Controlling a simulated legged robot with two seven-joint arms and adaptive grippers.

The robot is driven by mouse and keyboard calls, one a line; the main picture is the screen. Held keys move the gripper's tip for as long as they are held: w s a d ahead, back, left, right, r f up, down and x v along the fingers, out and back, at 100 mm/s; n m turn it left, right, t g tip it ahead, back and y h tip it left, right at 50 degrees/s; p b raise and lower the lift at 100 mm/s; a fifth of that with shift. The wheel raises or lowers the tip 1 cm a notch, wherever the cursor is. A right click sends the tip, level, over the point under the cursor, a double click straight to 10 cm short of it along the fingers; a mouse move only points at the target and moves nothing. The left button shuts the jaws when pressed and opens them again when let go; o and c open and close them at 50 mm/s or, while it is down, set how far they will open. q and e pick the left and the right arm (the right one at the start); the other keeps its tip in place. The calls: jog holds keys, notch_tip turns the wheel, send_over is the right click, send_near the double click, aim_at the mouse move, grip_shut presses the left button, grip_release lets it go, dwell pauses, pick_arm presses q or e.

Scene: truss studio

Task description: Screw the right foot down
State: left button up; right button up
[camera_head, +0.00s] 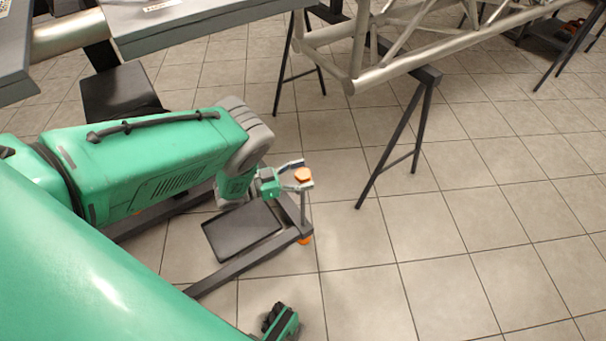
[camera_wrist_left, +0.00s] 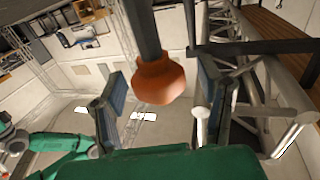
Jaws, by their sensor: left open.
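The right foot is a thin upright spindle (camera_head: 303,206) at the end of a dark grey outrigger beam (camera_head: 258,257). It has an orange knob (camera_head: 303,174) on top and an orange pad (camera_head: 305,239) near the floor. My left gripper (camera_head: 302,176) is open at the knob, one finger on each side. In the left wrist view the orange knob (camera_wrist_left: 159,80) hangs on a dark rod between the spread fingers. I cannot tell whether they touch it. A green and black part (camera_head: 281,323) at the bottom edge may be my right gripper; its jaws are unclear.
A dark flat plate (camera_head: 241,229) lies beside the beam. A metal truss (camera_head: 385,70) rests on a black trestle (camera_head: 400,140) behind. A grey tabletop (camera_head: 190,28) reaches in at upper left. The tiled floor (camera_head: 450,250) at right is clear.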

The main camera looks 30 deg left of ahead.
pick_arm(q)
notch_tip(320, 180, up, 10)
jog(key=shift+f, duration=0.1)
dwell(0.4)
jog(key=shift+d, duration=0.1)
dwell(0.4)
